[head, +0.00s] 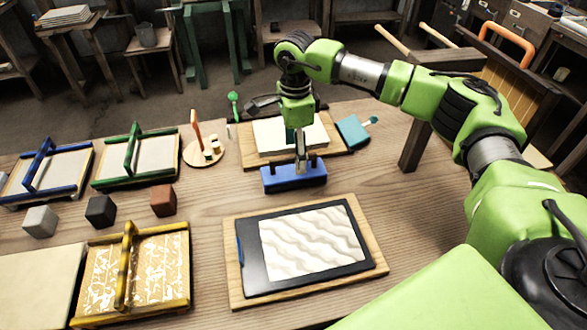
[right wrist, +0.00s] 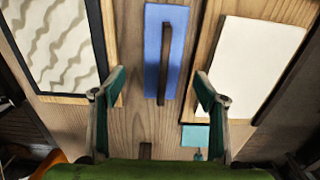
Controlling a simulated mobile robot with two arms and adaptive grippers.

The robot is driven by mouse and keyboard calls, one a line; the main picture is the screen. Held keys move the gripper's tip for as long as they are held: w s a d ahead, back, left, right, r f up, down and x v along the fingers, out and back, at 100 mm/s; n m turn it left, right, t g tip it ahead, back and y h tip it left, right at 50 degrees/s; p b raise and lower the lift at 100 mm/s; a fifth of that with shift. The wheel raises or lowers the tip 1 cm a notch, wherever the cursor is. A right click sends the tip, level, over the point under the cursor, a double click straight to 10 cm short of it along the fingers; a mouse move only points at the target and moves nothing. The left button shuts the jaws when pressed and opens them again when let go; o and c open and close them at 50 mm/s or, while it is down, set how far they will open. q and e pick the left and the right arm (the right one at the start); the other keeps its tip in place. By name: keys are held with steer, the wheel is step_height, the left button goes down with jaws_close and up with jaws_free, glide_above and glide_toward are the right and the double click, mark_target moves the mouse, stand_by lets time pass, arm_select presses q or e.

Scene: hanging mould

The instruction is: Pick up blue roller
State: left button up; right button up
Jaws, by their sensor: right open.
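The blue roller (head: 294,180) appears as a long blue block with dark upright parts on top, lying on the table between two boards. In the right wrist view its blue face (right wrist: 153,55) has a dark bar-like handle (right wrist: 165,65) along its middle. My right gripper (head: 301,158) points down over it. In the right wrist view the right gripper (right wrist: 161,84) is open, with one finger on each side of the line of the handle and nothing held. Contact with the roller cannot be told. My left gripper is not in view.
A board with a wavy white sheet (head: 310,240) lies in front; a white sheet (head: 275,134) on a board lies behind. A teal tool (head: 353,132) is at the back right. Framed screens, small blocks and a yellow frame (head: 130,275) fill the left. A wooden post (head: 415,145) stands right.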

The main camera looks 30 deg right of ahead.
mark_target(293, 170)
step_height(293, 170, down, 3)
steer(key=shift+r, duration=0.1)
steer(key=f, duration=0.1)
steer(key=f+p, duration=0.1)
steer(key=f, duration=0.2)
steer(key=shift+w+f, duration=0.1)
steer(key=shift+w, duration=0.15)
steer(key=shift+f, duration=0.55)
steer(key=shift+a+r, duration=0.1)
steer(key=c, duration=1.1)
